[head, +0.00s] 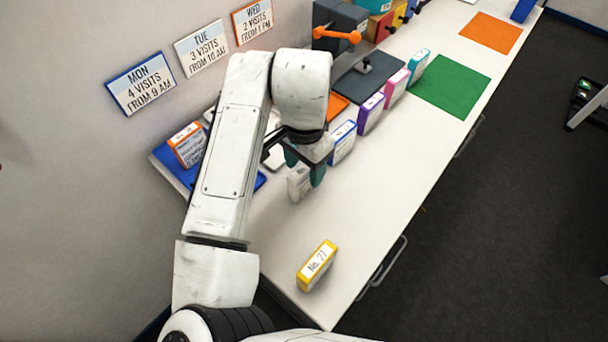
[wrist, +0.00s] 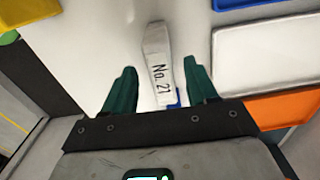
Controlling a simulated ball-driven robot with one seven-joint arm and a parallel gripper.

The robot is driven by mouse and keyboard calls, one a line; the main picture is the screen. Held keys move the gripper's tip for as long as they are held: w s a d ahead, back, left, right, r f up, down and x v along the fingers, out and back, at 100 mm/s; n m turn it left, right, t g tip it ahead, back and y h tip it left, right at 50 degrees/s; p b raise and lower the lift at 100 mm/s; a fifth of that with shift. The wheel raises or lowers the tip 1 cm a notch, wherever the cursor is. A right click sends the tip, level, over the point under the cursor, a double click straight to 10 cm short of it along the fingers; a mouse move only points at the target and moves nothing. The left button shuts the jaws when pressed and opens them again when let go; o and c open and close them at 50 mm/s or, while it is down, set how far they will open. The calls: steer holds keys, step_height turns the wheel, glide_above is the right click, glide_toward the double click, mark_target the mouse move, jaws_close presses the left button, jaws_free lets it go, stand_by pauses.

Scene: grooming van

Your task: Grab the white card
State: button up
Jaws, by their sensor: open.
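The white card (head: 299,184) is a thick upright block standing on the long white table, just below my gripper (head: 304,168) in the head view, which partly covers it. In the wrist view, the white card (wrist: 156,45) reads "No. 21" and lies between the two teal fingers of my gripper (wrist: 160,72). The fingers are spread, with a gap on each side of the card. Neither finger visibly touches it. A bit of blue shows at the card's near end in the wrist view.
A yellow card (head: 317,265) stands nearer on the table. A blue card (head: 343,142), purple card (head: 370,113) and pink card (head: 396,88) stand in a row beyond. An orange card (head: 187,145) is on a blue tray (head: 166,154) by the wall. Clear table lies to the right.

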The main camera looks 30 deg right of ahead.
mark_target(305, 178)
step_height(305, 178, down, 5)
steer(key=shift+w+d+p, duration=0.1)
steer(key=shift+p, duration=0.4)
steer(key=c, duration=1.1)
steer(key=shift+o, duration=0.2)
